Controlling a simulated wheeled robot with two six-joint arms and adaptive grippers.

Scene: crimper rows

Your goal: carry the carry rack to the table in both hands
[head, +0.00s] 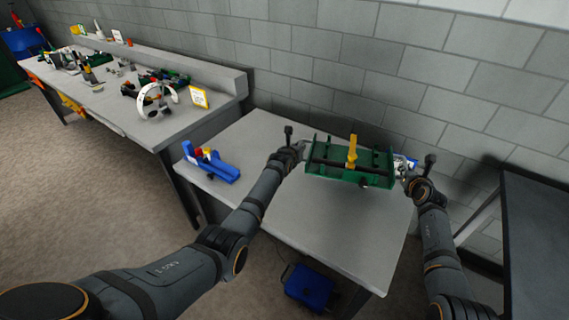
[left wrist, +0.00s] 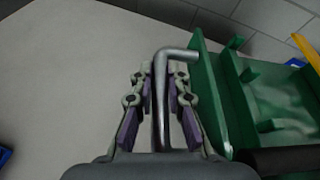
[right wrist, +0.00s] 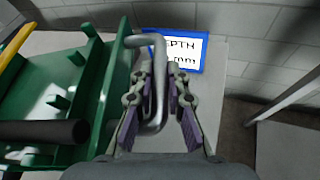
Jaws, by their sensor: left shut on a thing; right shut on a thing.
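The green carry rack (head: 350,178) is over the back right of the grey table (head: 275,205) in the head view, roughly level. A yellow upright piece (head: 352,151) stands at its middle and a dark bar runs along it. My left gripper (head: 300,148) is shut on the rack's left metal handle, which shows between its fingers in the left wrist view (left wrist: 161,100). My right gripper (head: 404,170) is shut on the right metal handle, seen in the right wrist view (right wrist: 157,85). I cannot tell whether the rack's underside touches the tabletop.
A blue tool holder (head: 212,164) stands at the table's left. A white sign with a blue frame (right wrist: 180,50) is behind the right handle. A cluttered workbench (head: 130,115) is at left, a dark table (head: 535,230) at right, and a blue bin (head: 309,287) below. The table's front is clear.

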